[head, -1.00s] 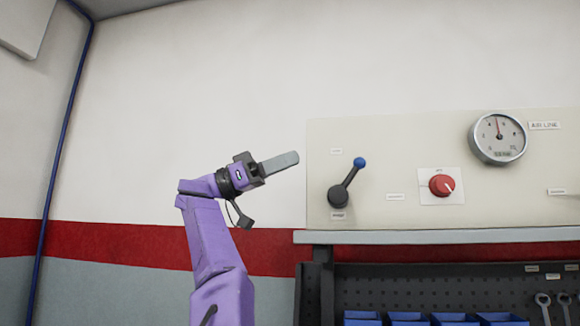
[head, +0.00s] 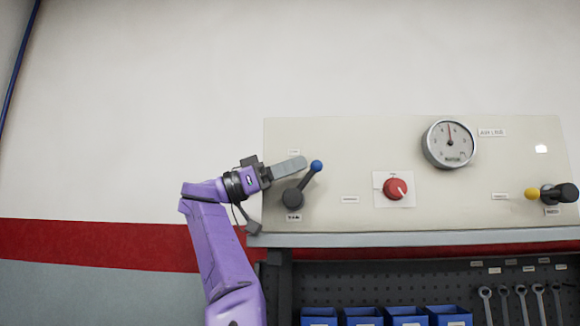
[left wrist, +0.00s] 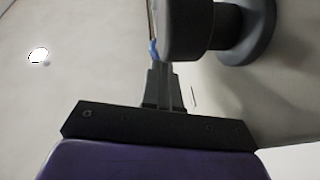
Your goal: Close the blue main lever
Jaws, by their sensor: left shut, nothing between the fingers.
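The blue main lever (head: 310,178) is a dark handle with a blue ball tip on the left part of the pale panel. It slants up and to the right from a dark round hub (head: 292,198). My left gripper (head: 302,162) is shut and empty, its fingers pointing right, just left of the blue ball. Whether they touch cannot be told. In the left wrist view the gripper fingers (left wrist: 163,88) are together, and the dark hub (left wrist: 240,30) and a bit of blue (left wrist: 153,50) show just beyond them. My right gripper is not in view.
The panel (head: 340,140) also carries a round gauge (head: 449,143), a red knob (head: 395,188) and a yellow-tipped lever (head: 533,194) at the right. A ledge (head: 400,239) runs below it. Under that are blue bins (head: 405,316) and hanging wrenches (head: 520,300).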

